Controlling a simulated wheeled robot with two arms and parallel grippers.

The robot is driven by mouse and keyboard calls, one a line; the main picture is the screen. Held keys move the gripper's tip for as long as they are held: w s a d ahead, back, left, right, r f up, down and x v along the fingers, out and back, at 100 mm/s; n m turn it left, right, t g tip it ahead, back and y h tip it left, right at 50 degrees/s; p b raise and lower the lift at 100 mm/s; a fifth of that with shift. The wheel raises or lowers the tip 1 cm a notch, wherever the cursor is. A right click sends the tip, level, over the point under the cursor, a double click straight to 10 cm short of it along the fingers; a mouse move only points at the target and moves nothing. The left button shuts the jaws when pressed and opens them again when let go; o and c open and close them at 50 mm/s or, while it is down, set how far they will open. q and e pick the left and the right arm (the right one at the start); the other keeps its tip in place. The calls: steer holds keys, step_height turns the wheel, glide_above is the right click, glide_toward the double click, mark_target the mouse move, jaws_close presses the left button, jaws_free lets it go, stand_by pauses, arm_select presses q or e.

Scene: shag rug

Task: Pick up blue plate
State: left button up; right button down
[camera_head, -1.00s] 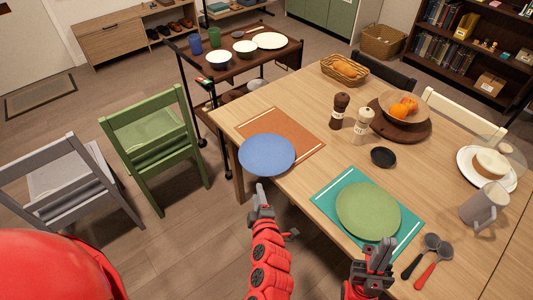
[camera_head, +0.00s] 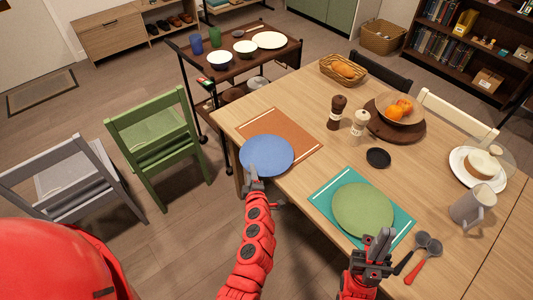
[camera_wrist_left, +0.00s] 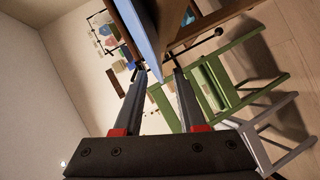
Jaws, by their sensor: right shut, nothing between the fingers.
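The blue plate (camera_head: 267,155) lies partly on the orange placemat (camera_head: 290,132) and reaches past the near table edge. It shows edge-on in the left wrist view (camera_wrist_left: 146,36). My left gripper (camera_head: 254,182) is at the plate's near rim. In the left wrist view its two fingers (camera_wrist_left: 160,78) are apart, with the plate's rim between or just beyond the fingertips; contact cannot be told. My right gripper (camera_head: 380,247) is shut and empty, near the green plate's lower right side.
The green plate (camera_head: 362,209) lies on a teal placemat (camera_head: 322,200). Two mills, a black dish (camera_head: 378,158), a mug (camera_head: 472,205) and serving spoons (camera_head: 424,256) stand or lie further right. A green chair (camera_head: 155,145) and a dark cart (camera_head: 245,68) are beside the table.

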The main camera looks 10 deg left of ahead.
arm_select(q)
steer(key=shift+w+a+f, duration=0.1)
steer(key=shift+w+f, duration=0.05)
steer(key=shift+w, duration=0.05)
jaws_close()
stand_by(1.3)
